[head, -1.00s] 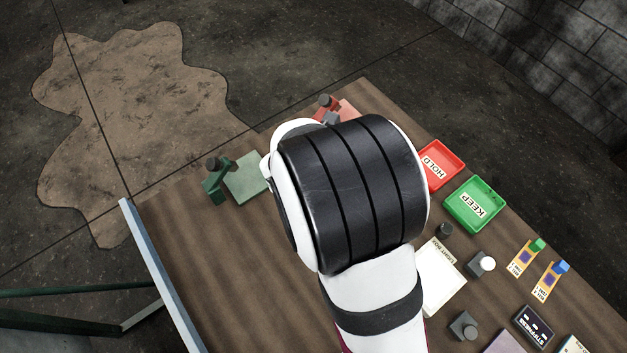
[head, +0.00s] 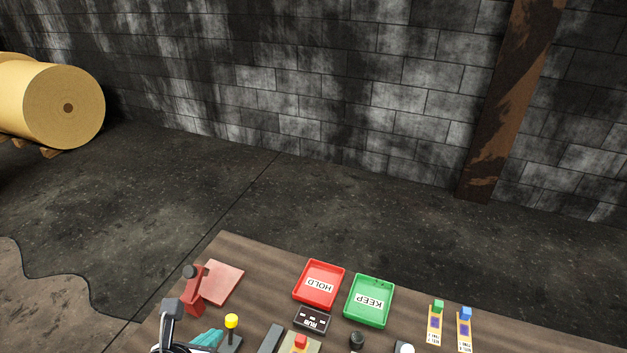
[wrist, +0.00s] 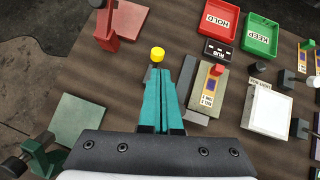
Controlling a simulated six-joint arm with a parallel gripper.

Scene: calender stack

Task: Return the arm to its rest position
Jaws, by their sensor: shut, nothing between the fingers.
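My gripper shows in the wrist view (wrist: 163,74) with its two teal fingers together and nothing between them. In the head view only the teal fingers (head: 207,339) and a bit of the dark body show at the bottom edge. The fingers are over the table, close to a yellow-topped lever (wrist: 157,54), which also shows in the head view (head: 231,321). I cannot tell whether they touch it. Most of my arm is out of the head view.
The wooden table (head: 262,270) holds a red HOLD tray (head: 319,284), a green KEEP tray (head: 369,300), a black RUB plate (wrist: 218,53), a block with a red knob (wrist: 208,85) and a white light box (wrist: 267,108). A red clamp (head: 196,289) and a green clamp (wrist: 40,152) stand nearby.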

